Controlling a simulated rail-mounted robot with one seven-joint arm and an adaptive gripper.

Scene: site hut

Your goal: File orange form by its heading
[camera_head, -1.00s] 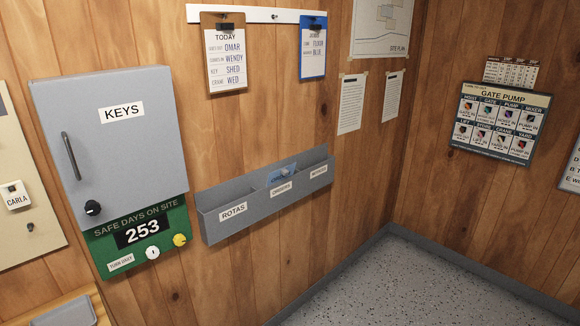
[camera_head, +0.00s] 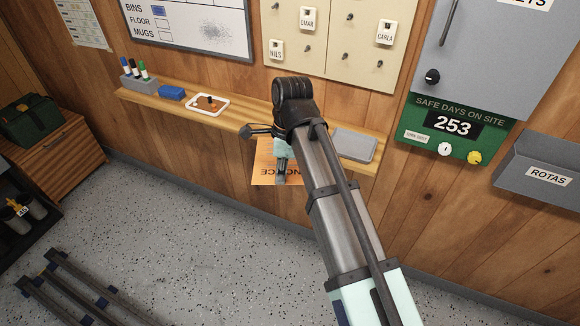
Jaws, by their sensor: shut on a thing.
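The orange form (camera_head: 262,174) hangs in front of the wooden wall, just below the shelf. My gripper (camera_head: 281,176) is shut on it near its middle and covers part of its heading. My gripper is well to the left of the holder.
A green safe-days board (camera_head: 445,142) and grey key cabinet (camera_head: 488,60) lie between the form and the holder.

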